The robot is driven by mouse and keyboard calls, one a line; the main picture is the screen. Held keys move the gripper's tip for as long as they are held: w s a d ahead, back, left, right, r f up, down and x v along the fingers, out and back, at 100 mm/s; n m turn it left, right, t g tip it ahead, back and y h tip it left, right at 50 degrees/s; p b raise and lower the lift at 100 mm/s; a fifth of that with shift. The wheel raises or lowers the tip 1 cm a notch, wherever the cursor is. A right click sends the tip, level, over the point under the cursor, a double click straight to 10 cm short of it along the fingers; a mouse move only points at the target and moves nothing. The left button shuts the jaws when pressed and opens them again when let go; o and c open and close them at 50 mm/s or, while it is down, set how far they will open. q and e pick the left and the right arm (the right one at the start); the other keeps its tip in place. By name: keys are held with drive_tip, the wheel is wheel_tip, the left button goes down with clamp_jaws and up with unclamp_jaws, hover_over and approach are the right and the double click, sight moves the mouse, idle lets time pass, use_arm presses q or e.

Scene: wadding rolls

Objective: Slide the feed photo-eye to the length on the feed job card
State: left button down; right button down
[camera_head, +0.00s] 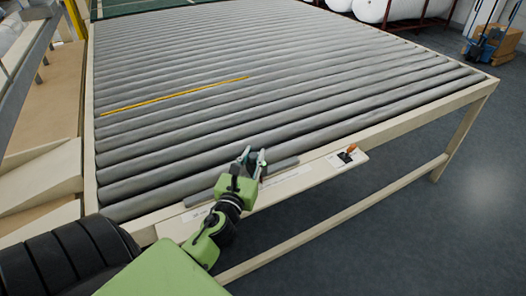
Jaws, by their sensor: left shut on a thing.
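My left gripper (255,160) is over the near edge of the roller table. Its fingers are shut on a small part at the grey rail (284,164), which I take to be the feed photo-eye; the fingers hide most of it. The rail shows on both sides of the gripper, along the table's near edge. A pale strip with faint marks (288,176) lies beside the rail; its print is too small to read. I cannot make out the feed job card for certain. My right gripper is not in view.
The grey rollers (240,45) are bare except for a thin yellow line (175,96). White rolls (400,8) and a blue pallet truck (482,48) stand at the back right.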

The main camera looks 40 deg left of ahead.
sight(252, 160)
use_arm(q)
drive_tip(key=c, duration=1.8)
unclamp_jaws()
drive_tip(key=v, duration=0.7)
drive_tip(key=shift+s+d, duration=0.15)
drive_tip(key=shift+s, duration=0.1)
drive_tip(key=shift+f, duration=0.1)
